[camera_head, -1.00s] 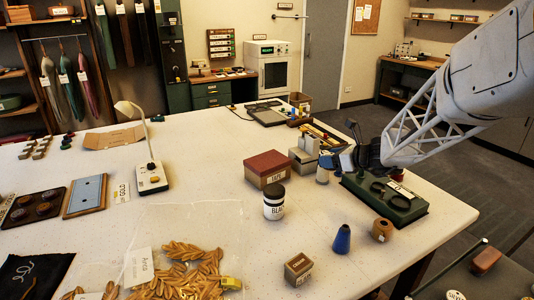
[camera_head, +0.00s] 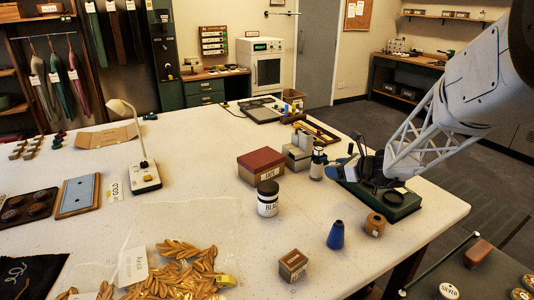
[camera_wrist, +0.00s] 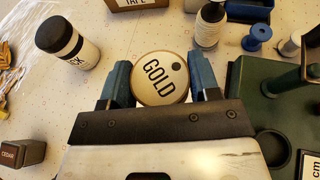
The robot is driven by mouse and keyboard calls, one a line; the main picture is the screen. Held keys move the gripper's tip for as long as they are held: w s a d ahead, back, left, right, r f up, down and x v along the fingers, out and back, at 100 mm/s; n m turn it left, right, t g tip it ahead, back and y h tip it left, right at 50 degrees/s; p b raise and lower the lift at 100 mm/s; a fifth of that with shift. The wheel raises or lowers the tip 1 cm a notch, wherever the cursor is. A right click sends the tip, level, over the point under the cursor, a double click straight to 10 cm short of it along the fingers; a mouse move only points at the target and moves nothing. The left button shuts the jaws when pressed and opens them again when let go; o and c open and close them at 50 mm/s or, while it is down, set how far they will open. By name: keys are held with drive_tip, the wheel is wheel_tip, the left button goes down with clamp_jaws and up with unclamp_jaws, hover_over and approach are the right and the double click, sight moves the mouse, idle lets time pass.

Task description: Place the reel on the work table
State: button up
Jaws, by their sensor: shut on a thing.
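The reel (camera_wrist: 160,78) is a round, pale disc marked GOLD with a small dark hole, seen end-on in the wrist view. My gripper (camera_wrist: 158,70) is shut on it, one blue finger on each side. In the head view my gripper (camera_head: 345,166) is over the right part of the white work table (camera_head: 200,165), beside a dark green tray (camera_head: 388,205). I cannot make out the reel there. Its height above the table is hard to tell.
The table's middle is clear. A side surface holds a disc marked SILVER (camera_head: 448,291).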

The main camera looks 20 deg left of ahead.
hover_over(331, 201)
drive_tip(key=shift+w+f, duration=0.1)
drive_tip(key=shift+f, duration=3.05)
drive_tip(key=shift+f, duration=1.85)
drive_tip(key=shift+f, duration=0.1)
drive_tip(key=o, duration=0.9)
drive_tip(key=shift+o, duration=0.2)
drive_tip(key=v, duration=1.2)
